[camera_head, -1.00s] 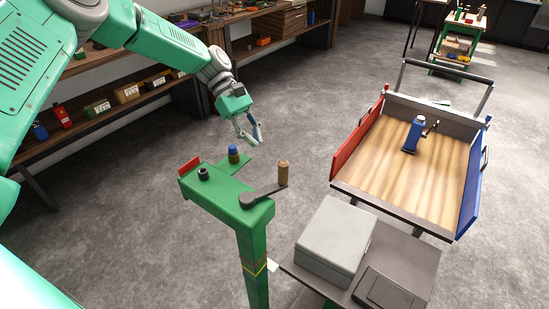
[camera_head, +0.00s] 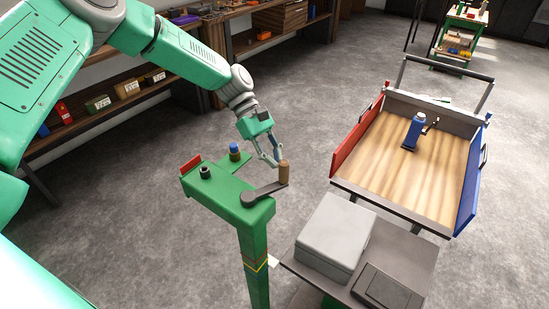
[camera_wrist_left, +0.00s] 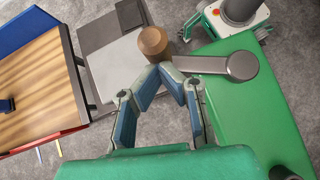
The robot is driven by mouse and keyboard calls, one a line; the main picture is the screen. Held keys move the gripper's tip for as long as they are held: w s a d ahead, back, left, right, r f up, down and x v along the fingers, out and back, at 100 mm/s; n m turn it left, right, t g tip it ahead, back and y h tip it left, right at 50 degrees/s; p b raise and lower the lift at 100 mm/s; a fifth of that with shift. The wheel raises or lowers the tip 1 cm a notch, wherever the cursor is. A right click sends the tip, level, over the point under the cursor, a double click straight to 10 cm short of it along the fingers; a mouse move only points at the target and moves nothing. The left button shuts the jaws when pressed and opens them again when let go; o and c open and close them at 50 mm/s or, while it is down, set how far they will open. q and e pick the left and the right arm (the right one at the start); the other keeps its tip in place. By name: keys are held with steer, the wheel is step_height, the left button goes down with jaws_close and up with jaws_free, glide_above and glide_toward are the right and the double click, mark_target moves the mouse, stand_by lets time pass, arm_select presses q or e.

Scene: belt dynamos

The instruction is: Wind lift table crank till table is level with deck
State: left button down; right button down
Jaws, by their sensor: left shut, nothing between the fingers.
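The crank has a wooden knob (camera_head: 283,173) on a grey arm (camera_head: 262,192), mounted on a green post (camera_head: 240,212). The arm points right in the head view. My left gripper (camera_head: 276,164) is just beside the knob, on its far left side, shut and empty. In the left wrist view the fingertips (camera_wrist_left: 167,68) meet right by the knob (camera_wrist_left: 153,42); whether they touch it I cannot tell. The dark lift table (camera_head: 408,252) carries a grey box (camera_head: 335,238). Beyond it is the wooden deck (camera_head: 405,180), which looks higher. My right gripper is out of view.
The deck has a red side (camera_head: 358,138), a blue side (camera_head: 468,188) and a blue tool (camera_head: 414,131) on it. A blue-capped peg (camera_head: 234,152) and a black knob (camera_head: 205,172) stand on the green post's head. Shelves line the left wall.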

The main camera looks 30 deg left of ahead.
arm_select(q)
steer(key=shift+s+d+f+m+g, duration=0.1)
steer(key=shift+s+d+m+g, duration=0.2)
steer(key=shift+d+m+g, duration=0.55)
steer(key=shift+d, duration=0.1)
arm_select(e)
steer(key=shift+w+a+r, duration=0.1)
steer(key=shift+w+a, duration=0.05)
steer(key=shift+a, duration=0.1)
arm_select(q)
steer(key=shift+r, duration=0.2)
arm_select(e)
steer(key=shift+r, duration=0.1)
